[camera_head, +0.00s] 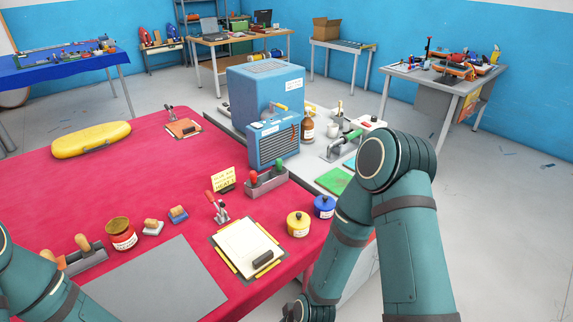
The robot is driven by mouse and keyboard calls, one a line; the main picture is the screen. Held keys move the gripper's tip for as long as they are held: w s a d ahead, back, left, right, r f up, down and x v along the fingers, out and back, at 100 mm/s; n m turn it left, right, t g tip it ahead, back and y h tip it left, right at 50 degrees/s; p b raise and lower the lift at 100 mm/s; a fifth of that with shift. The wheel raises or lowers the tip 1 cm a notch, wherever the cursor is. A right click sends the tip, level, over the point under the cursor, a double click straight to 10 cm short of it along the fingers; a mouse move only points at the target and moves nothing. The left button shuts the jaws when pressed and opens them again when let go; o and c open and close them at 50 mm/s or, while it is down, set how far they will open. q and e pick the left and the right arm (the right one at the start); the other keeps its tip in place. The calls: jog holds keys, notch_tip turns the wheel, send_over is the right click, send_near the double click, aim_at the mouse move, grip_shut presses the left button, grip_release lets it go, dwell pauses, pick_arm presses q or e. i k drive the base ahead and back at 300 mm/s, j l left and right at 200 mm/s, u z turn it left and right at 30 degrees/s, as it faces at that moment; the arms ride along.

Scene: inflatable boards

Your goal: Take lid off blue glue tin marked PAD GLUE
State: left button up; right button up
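The blue tin (324,207) stands upright near the right edge of the red-covered table, with its blue knobbed lid (325,200) on. It has a pale label, too small to read here. A similar yellow tin (298,224) stands just left of it and nearer to me. My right arm comes down just right of and in front of the blue tin. Its forearm runs to the bottom edge, and its gripper fingers are out of the picture. My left arm shows only at the lower left corner, and its gripper is out of view.
A clipboard (246,247) lies left of the tins. Behind them are a grey holder (266,187) with red and green handles and a blue machine (272,143). A grey mat (160,285) lies bare in front.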

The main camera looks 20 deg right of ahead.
aim_at(325, 203)
jog(key=k+l+u, duration=0.1)
jog(key=l, duration=0.35)
jog(key=k+l+u, duration=0.1)
jog(key=l, duration=0.4)
jog(key=k+l+u, duration=0.1)
jog(key=l, duration=0.35)
jog(key=k+l, duration=0.25)
jog(key=l, duration=0.2)
jog(key=k+l+u, duration=0.15)
jog(key=l, duration=0.3)
jog(key=k+l+u, duration=0.1)
jog(key=l, duration=0.3)
jog(key=k+l+u, duration=0.1)
jog(key=k+l, duration=0.2)
jog(key=k+l+u, duration=0.1)
jog(key=l, duration=0.4)
jog(key=k, duration=0.1)
